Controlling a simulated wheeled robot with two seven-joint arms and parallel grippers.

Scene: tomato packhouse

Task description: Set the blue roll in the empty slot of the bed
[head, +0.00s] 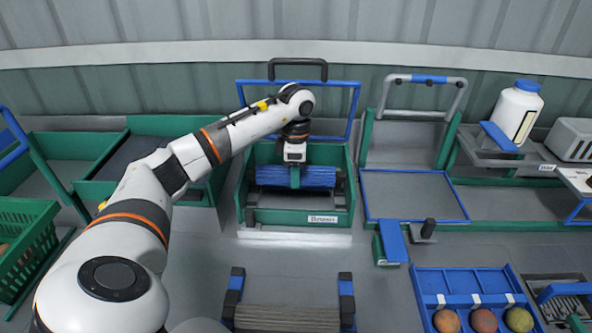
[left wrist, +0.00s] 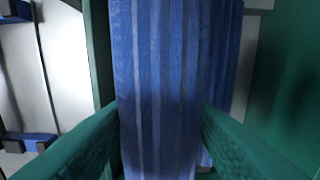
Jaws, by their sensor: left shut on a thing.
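The blue roll (head: 322,174) lies lengthwise left to right in a green bin (head: 300,217) at the middle of the head view. My left gripper (head: 295,184) reaches down into this bin and is shut on the roll near its middle. In the left wrist view the ribbed blue roll (left wrist: 165,90) runs between the two green fingers (left wrist: 165,120); more blue ribbed surface shows behind it at the right. The bed (head: 236,285) is at the bottom of the head view, with blue and black posts and grey rolls; its near part is cut off. My right gripper is out of view.
The bin has a blue frame (head: 357,105) behind it. A grey tray (head: 412,195) stands to its right, and a blue tray (head: 428,290) with several round fruits is at the lower right. Grey surface between bin and bed is clear.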

